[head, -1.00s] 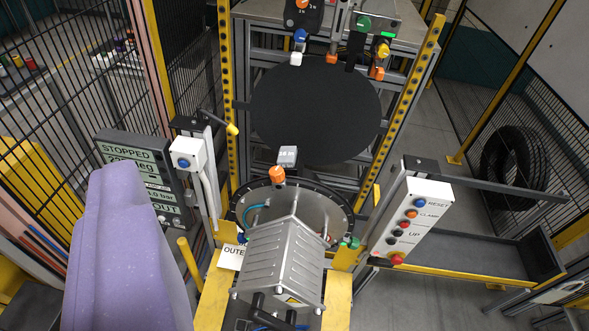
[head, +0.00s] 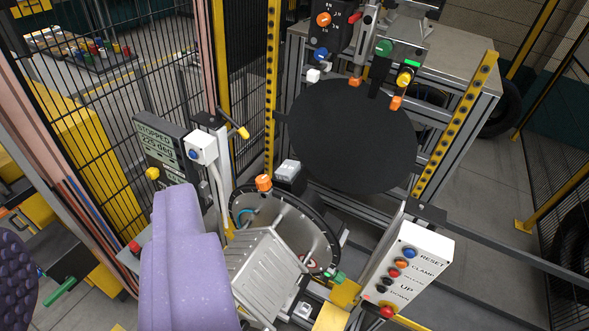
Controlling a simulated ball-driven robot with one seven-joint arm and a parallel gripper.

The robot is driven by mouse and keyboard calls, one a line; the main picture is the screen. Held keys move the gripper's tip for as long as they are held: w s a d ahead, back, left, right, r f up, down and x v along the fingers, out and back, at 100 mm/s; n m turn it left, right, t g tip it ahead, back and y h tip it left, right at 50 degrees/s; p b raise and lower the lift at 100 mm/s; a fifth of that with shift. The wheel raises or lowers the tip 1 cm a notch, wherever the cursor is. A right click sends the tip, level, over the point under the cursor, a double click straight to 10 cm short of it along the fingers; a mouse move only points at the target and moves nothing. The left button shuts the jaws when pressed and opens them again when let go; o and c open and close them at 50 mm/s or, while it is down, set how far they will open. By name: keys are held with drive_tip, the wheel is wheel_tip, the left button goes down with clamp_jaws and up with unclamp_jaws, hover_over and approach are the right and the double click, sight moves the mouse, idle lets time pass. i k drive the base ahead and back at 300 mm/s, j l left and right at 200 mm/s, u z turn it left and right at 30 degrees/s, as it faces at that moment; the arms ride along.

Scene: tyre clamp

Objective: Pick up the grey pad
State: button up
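I cannot make out a grey pad for certain in the head view. A small grey block with a pale top (head: 288,172) sits at the back rim of the round metal drum, beside an orange knob (head: 263,183); I cannot tell whether it is the pad. A large flat black disc (head: 352,135) stands upright behind the drum (head: 305,215). My gripper's fingers do not show. A smooth lavender body hides the lower left of the machine.
A white button box (head: 405,262) stands at the right. A display reading STOPPED (head: 160,155) and a yellow-tipped lever (head: 240,129) stand at the left. Black mesh fencing (head: 110,85) runs behind them. A yellow perforated post (head: 455,125) rises right of the disc. Grey floor shows at far right.

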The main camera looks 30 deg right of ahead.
sight(286, 172)
drive_tip(key=i+l+u, duration=0.25)
drive_tip(key=l, duration=0.5)
drive_tip(key=l+u, duration=0.2)
drive_tip(key=l, duration=0.55)
drive_tip(key=i+l, duration=0.15)
drive_tip(key=l, duration=0.2)
drive_tip(key=i+l+u, duration=0.1)
drive_tip(key=l, duration=0.2)
drive_tip(key=i+l, duration=0.15)
drive_tip(key=l, duration=0.2)
